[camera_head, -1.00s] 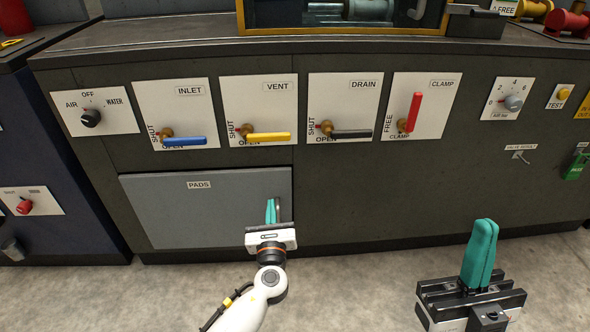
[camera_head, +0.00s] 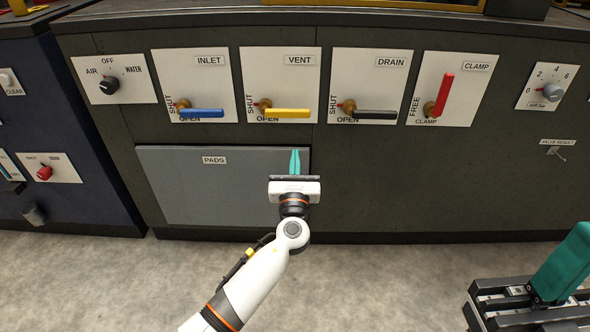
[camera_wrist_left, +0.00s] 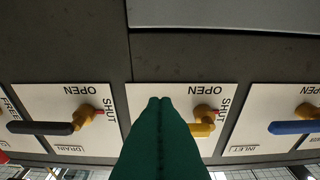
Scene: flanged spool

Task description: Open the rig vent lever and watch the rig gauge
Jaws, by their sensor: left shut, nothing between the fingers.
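The vent lever (camera_head: 288,113) has a yellow handle on a brass pivot, on the white VENT plate (camera_head: 262,66). Its handle lies level and points right, partly covering the OPEN label; SHUT is printed at the left. It also shows in the left wrist view (camera_wrist_left: 201,130), partly hidden behind my fingers. My left gripper (camera_head: 294,155) is shut and empty, its teal fingers pointing up in front of the cabinet, below the VENT plate and apart from the lever. I cannot make out the rig gauge.
Blue inlet (camera_head: 203,113) and black drain (camera_head: 376,115) levers flank the vent lever, both level. The red clamp lever (camera_head: 443,92) stands upright. A grey PADS panel (camera_head: 200,190) is below. An air dial (camera_head: 551,91) is at the right.

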